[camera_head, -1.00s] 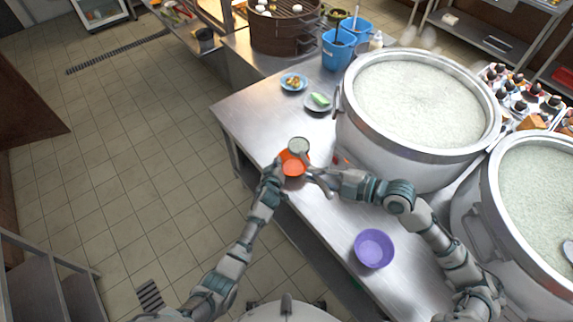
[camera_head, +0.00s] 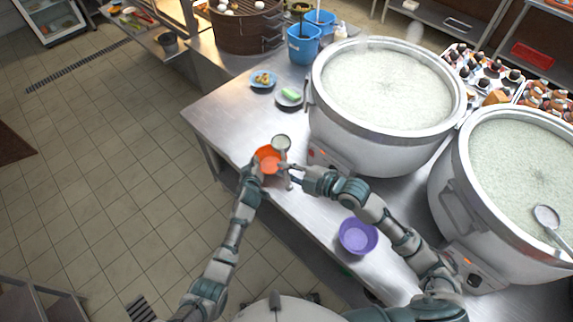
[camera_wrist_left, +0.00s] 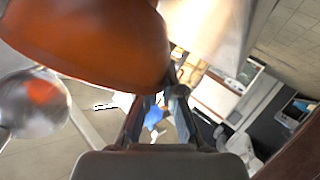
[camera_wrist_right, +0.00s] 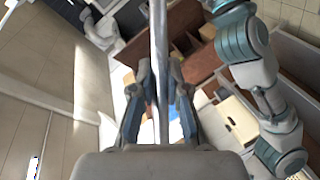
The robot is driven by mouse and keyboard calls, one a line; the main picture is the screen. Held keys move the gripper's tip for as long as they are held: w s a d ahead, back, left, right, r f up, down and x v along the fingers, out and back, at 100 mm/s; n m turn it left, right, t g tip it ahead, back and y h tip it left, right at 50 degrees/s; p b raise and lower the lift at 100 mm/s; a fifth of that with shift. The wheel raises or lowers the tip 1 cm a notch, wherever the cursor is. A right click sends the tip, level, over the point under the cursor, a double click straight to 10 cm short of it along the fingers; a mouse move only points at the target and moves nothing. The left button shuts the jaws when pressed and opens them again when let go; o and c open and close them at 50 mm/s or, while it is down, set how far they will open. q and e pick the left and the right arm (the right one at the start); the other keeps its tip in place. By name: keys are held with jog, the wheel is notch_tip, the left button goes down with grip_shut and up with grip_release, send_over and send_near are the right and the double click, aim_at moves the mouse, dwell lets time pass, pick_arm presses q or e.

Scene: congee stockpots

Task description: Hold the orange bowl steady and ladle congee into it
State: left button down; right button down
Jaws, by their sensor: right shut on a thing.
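The orange bowl (camera_head: 268,160) is at the table's front edge in the head view; its inside looks orange. My left gripper (camera_head: 252,170) is at its near left side. In the left wrist view the bowl (camera_wrist_left: 90,40) covers part of the fingertips, so the grip is unclear. My right gripper (camera_head: 287,171) is shut on the handle of a metal ladle (camera_head: 281,142). The handle (camera_wrist_right: 158,60) runs between the fingers in the right wrist view. The ladle's cup is at the bowl's far right rim; its contents are unclear. The large pot of congee (camera_head: 388,88) stands behind to the right.
A second congee pot (camera_head: 530,165) at right holds another ladle (camera_head: 547,216). A purple bowl (camera_head: 358,236) sits near the front edge. Two small plates (camera_head: 262,79) (camera_head: 289,97) and blue containers (camera_head: 303,44) are at the back. The table's left end is clear.

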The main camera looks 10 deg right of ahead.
jog(key=n+g+h, duration=0.1)
jog(key=n+g, duration=0.1)
jog(key=w+f+n+g+h, duration=0.1)
jog(key=n+g+h, duration=0.1)
jog(key=n, duration=0.1)
jog(key=f+n+g+h, duration=0.1)
jog(key=n+g, duration=0.1)
jog(key=shift+w+d+f+n+g, duration=0.15)
jog(key=shift+w+d+n+g, duration=0.1)
jog(key=shift+d+n+g, duration=0.15)
jog(key=n+h, duration=0.1)
jog(key=n+g+h, duration=0.1)
jog(key=n+h, duration=0.1)
jog(key=h, duration=0.1)
jog(key=shift+w+a+r+g, duration=0.25)
jog(key=shift+w+a+g, duration=0.05)
jog(key=shift+w+a, duration=0.1)
pick_arm(q)
jog(key=shift+a, duration=0.1)
pick_arm(e)
jog(key=n+h, duration=0.2)
jog(key=a+n+h, duration=0.1)
jog(key=n+h, duration=0.1)
jog(key=h, duration=0.1)
jog(key=shift+w+a+r+g, duration=0.15)
jog(key=shift+g, duration=0.25)
